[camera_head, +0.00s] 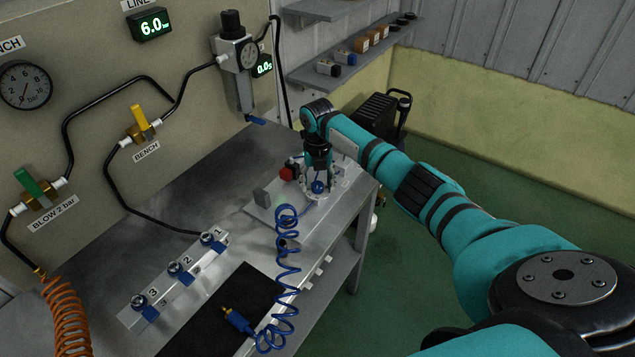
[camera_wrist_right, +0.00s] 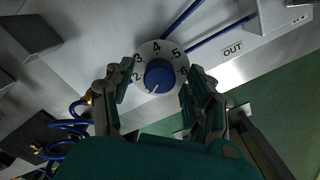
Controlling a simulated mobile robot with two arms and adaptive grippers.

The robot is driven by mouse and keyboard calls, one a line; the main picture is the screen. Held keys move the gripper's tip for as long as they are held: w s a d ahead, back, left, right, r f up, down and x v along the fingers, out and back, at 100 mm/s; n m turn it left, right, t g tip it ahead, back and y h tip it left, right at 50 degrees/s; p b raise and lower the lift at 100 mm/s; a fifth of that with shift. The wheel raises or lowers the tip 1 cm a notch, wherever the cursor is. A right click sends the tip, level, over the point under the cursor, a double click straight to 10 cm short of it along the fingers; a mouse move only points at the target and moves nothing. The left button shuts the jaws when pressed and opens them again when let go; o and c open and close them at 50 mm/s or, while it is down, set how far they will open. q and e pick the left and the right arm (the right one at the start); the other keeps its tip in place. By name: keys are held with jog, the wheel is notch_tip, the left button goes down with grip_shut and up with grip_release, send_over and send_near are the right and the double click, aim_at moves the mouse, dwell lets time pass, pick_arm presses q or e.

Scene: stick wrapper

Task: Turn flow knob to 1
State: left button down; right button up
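The flow knob (camera_head: 318,187) is blue and sits on a device on the bench at the back right. In the right wrist view the knob (camera_wrist_right: 159,75) stands on a round white dial (camera_wrist_right: 155,48), with 2 to 6 readable. A white mark on the knob points to the lower left, below the 2; the number there is hidden or unclear. My right gripper (camera_wrist_right: 162,74) is open, its fingers on either side of the dial, apart from the knob. In the head view the right gripper (camera_head: 318,172) points down over the knob. My left gripper is not in view.
A red button (camera_head: 287,174) and a grey block (camera_head: 262,198) stand left of the knob. A coiled blue hose (camera_head: 287,260) lies in front. A row of numbered blue fittings (camera_head: 180,268) is on the bench.

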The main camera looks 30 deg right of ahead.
aim_at(318, 184)
jog(key=shift+r, duration=0.2)
notch_tip(318, 184, up, 12)
jog(key=shift+f, duration=0.25)
dwell(0.6)
